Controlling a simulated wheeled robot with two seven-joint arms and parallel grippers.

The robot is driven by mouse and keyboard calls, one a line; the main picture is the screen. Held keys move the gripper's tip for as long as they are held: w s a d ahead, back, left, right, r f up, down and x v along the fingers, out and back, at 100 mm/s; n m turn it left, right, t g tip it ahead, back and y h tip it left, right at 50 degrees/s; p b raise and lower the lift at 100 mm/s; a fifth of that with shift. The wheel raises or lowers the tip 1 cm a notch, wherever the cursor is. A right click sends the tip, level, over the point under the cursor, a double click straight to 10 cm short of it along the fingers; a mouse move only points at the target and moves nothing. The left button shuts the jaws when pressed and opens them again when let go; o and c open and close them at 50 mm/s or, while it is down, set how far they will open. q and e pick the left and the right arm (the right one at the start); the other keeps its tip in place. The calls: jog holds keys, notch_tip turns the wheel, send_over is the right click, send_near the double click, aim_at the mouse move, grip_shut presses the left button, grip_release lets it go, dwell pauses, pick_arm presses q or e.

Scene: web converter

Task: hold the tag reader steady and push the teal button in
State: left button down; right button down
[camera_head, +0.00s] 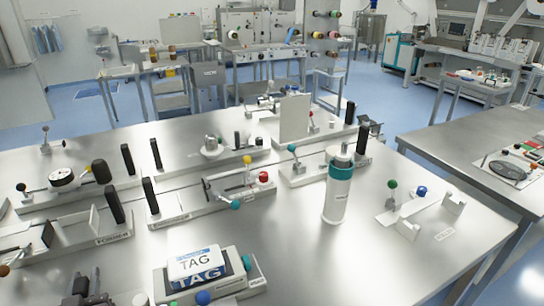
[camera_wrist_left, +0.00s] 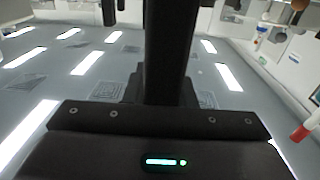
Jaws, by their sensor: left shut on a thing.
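The tag reader (camera_head: 258,284) is a pale block with a dark slanted face at the bottom middle of the head view. A white card marked TAG (camera_head: 195,263) lies on its face. A teal button (camera_head: 247,263) shows at its right side and a blue ball (camera_head: 203,298) at its front edge. My left gripper (camera_head: 85,290) is a dark shape at the bottom edge, left of the reader. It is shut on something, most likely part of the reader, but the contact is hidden. The left wrist view shows mostly its dark body. My right gripper is not in view.
A white and teal bottle (camera_head: 338,190) stands to the right. A white bracket stand (camera_head: 408,228) is farther right. Bare metal tabletop (camera_head: 300,250) lies right of the reader.

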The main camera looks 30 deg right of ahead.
pick_arm(q)
jog(key=shift+f+p, duration=0.35)
jog(key=shift+p, duration=0.2)
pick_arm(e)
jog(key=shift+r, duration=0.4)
pick_arm(q)
jog(key=c, duration=1.5)
grip_release()
jog(key=o, duration=0.4)
jog(key=shift+r, duration=0.2)
jog(key=shift+r, duration=0.1)
jog(key=s, duration=1.2)
jog(key=shift+a, duration=0.3)
